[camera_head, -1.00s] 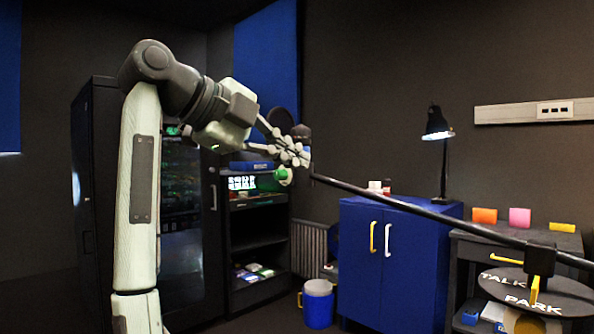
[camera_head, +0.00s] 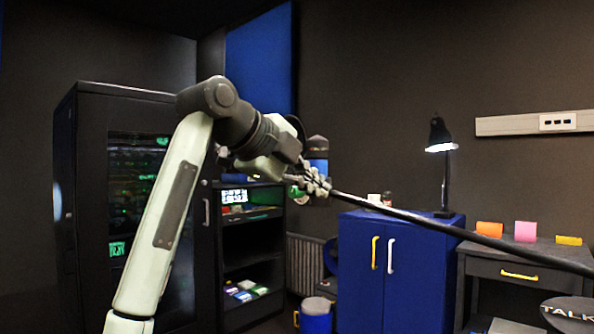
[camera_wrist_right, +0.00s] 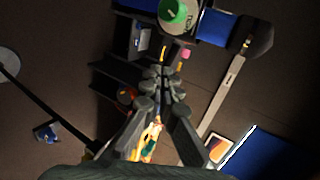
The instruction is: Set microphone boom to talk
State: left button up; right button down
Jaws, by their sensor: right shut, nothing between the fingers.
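The microphone boom (camera_head: 450,232) is a long black rod running from my right gripper's fingers down to the right edge in the head view. My right gripper (camera_head: 320,186) is shut and overlaps the boom's far left end; I cannot tell whether it touches. A dark-topped cylinder with a blue body (camera_head: 317,152) shows just above the gripper. The round dark dial plate (camera_head: 572,322) is cut off at the lower right, with only "TALK" readable. The boom's pivot and pointer are out of view. In the right wrist view the shut fingers (camera_wrist_right: 162,82) are empty. My left gripper is not seen.
A blue cabinet (camera_head: 395,270) with a desk lamp (camera_head: 440,150) stands behind the boom. A grey desk (camera_head: 515,262) with coloured cards is at the right. A black shelf (camera_head: 250,260) and a tall dark rack (camera_head: 90,200) stand at the left.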

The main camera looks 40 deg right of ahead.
aim_at(340, 197)
jog(key=shift+d+r+x, duration=0.1)
jog(key=shift+r+x, duration=0.05)
jog(key=shift+x, duration=0.65)
jog(key=shift+d+r+x, duration=0.1)
jog(key=shift+r+x, duration=0.1)
jog(key=shift+x, duration=0.6)
jog(key=shift+d+r+x, duration=0.1)
jog(key=shift+r+x, duration=0.05)
jog(key=shift+x, duration=0.6)
